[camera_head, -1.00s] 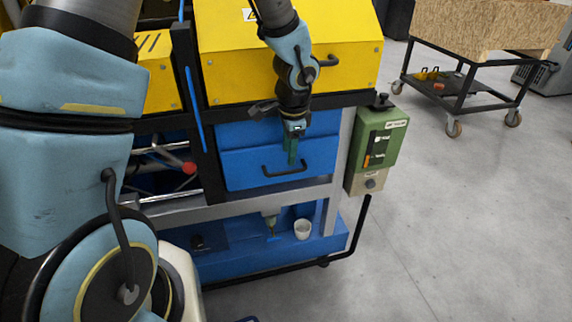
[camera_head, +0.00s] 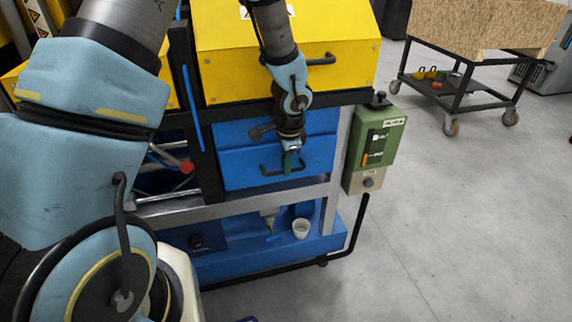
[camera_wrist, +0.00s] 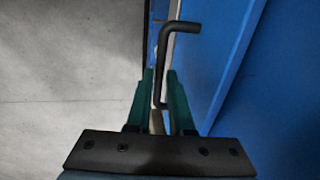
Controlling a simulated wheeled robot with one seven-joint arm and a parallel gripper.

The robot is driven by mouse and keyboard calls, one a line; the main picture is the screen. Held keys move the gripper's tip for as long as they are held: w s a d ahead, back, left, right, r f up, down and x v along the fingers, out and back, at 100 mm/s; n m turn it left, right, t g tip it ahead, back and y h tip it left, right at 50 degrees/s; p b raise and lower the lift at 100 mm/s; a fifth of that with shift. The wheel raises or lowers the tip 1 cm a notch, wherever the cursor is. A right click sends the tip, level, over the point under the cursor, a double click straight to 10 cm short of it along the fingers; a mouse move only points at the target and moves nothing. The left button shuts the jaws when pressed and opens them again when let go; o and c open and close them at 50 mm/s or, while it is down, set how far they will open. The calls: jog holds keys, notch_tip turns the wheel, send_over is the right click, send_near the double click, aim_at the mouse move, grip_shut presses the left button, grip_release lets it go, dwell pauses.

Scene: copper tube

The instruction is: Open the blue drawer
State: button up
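The blue drawer (camera_head: 238,170) sits under the yellow housing and appears closed. Its black bar handle (camera_head: 268,172) is on the front face. My gripper (camera_head: 288,168) is at the right part of this handle, pointing down and covering some of it. In the wrist view, my gripper's two green fingers (camera_wrist: 160,76) stand apart. The black handle (camera_wrist: 162,58) runs between or just beyond the fingertips, with a gap visible beside it. The blue drawer face (camera_wrist: 204,62) is to the right of the fingers.
The yellow housing (camera_head: 230,65) is above the drawer. A green control box (camera_head: 375,145) is mounted to the right. A wheeled cart (camera_head: 465,85) is at the back right. The grey floor in front is clear.

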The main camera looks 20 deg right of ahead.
grip_shut()
dwell(1.0)
